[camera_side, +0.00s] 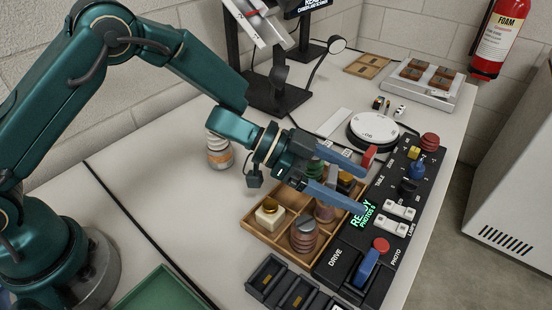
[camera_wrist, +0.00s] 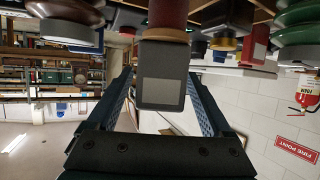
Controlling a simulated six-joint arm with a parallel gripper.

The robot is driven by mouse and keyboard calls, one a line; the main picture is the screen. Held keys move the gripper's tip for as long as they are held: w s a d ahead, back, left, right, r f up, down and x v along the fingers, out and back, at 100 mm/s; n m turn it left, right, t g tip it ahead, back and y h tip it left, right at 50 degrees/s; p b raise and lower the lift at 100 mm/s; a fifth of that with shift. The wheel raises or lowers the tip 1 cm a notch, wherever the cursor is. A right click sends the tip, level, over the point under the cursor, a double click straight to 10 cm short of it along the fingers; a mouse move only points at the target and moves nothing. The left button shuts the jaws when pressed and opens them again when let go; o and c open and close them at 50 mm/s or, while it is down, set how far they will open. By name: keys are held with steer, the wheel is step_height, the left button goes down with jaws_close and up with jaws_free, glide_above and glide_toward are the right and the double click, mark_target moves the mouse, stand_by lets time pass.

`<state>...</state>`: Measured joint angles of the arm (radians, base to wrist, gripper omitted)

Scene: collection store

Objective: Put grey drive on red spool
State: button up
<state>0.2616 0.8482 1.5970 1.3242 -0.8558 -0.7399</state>
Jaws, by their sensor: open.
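The grey drive (camera_wrist: 162,88), a dark box with a lighter panel, stands between my fingers in the wrist view, where the scene is upside down. Its end meets the pale rim of a red-brown spool (camera_wrist: 167,12), so it appears to rest on top of it. In the side view my gripper (camera_side: 361,188) is open over the wooden tray (camera_side: 270,246), its blue fingers on either side of the drive (camera_side: 332,176). The spool (camera_side: 324,212) shows below, partly hidden by the lower finger. I cannot tell whether a finger touches the drive.
Another red-brown spool with a grey top (camera_side: 303,236) and a cream block with a gold knob (camera_side: 269,214) stand in the tray. A black control panel (camera_side: 340,258) lies right of it. Dark slots (camera_side: 268,276) are in front.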

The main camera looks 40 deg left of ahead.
steer(key=shift+r, duration=0.1)
steer(key=shift+a+r, duration=0.15)
steer(key=shift+a, duration=0.1)
steer(key=v, duration=1.1)
steer(key=w+a+r+n+t+y, duration=0.5)
steer(key=a+r+t+y, duration=0.2)
steer(key=a, duration=0.2)
steer(key=s+a+r+n+y, duration=0.2)
steer(key=s+a+n+y, duration=0.3)
steer(key=a+n+y, duration=0.15)
steer(key=s+d+f+n+g, duration=0.1)
steer(key=s+f+g, duration=0.1)
steer(key=s, duration=0.6)
steer(key=s+d+f+n+g+h, duration=0.1)
steer(key=s+g, duration=0.3)
steer(key=s, duration=0.4)
steer(key=shift+s+d+f, duration=0.25)
steer(key=shift+d+f, duration=0.05)
steer(key=shift+f, duration=0.6)
